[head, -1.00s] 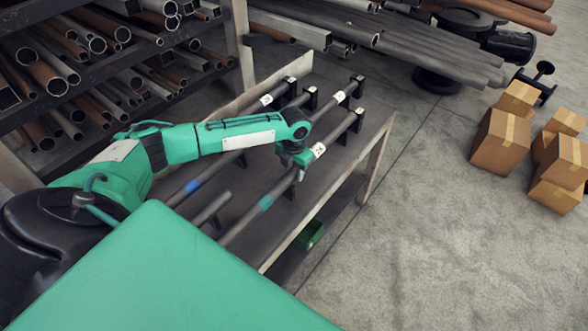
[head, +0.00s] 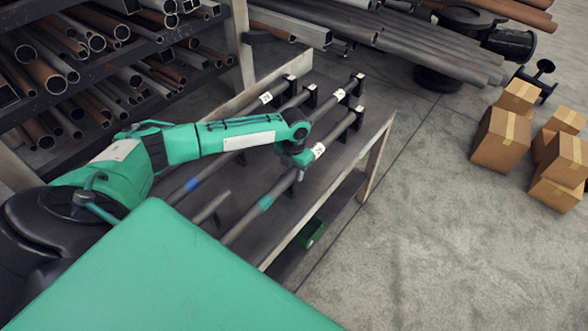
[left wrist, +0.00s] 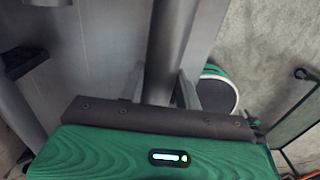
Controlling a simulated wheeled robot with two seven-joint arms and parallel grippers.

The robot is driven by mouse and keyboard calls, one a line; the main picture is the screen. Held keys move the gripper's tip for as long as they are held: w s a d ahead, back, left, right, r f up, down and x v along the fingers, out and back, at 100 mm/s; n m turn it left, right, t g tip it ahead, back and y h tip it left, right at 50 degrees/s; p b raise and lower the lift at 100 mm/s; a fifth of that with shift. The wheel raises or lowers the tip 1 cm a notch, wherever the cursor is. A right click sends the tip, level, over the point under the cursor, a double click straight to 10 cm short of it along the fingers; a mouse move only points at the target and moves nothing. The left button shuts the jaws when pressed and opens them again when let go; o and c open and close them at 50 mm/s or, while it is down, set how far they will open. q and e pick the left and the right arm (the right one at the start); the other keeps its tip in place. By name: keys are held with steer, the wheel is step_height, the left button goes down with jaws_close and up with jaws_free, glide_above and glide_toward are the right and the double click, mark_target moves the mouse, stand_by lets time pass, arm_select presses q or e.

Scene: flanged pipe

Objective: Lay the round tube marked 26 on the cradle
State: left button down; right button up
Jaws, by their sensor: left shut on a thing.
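The front round tube (head: 276,192) is grey with a teal band and a white tag near its far end. The tag seems to read 26, though it is small. My left gripper (head: 297,166) is shut around this tube, just on the near side of the tag. In the left wrist view the tube (left wrist: 170,45) runs between the two fingers (left wrist: 160,90). Black upright supports (head: 357,117) stand on the bench under the tubes' far ends; I cannot tell which of them form the cradle. My right gripper is out of view.
Other tagged tubes lie parallel behind, one with a blue band (head: 194,184). They rest over the bench (head: 372,140). A pipe rack (head: 120,60) stands at the left. A green bin (head: 311,233) sits on the lower shelf. Cardboard boxes (head: 502,138) stand on the floor at the right.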

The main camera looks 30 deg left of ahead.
mark_target(294, 169)
arm_select(q)
steer(key=c, duration=0.9)
jaws_free()
steer(key=shift+s, duration=0.1)
step_height(294, 169, up, 14)
steer(key=b, duration=0.2)
steer(key=shift+d+f, duration=0.1)
steer(key=shift+f, duration=0.05)
